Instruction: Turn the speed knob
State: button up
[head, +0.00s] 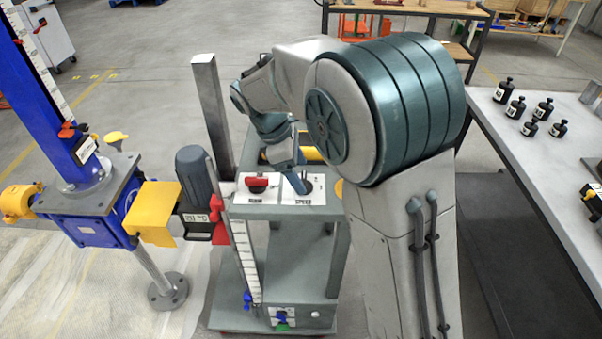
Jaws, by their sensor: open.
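A white control panel (279,199) lies on top of a grey-green stand, with labels that look like MAIN on the left and SPEED on the right. A red knob (257,184) sits on the left half, apart from my gripper.
A blue screw jack (88,215) with yellow parts stands at left. A motor (197,178) and a tall metal post (213,110) stand beside the panel. A grey table (520,125) with several small black weights is at right. My arm hides much of the stand's right side.

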jog(key=shift+x, duration=0.9)
jog(key=shift+c, duration=0.3)
jog(key=c, duration=0.9)
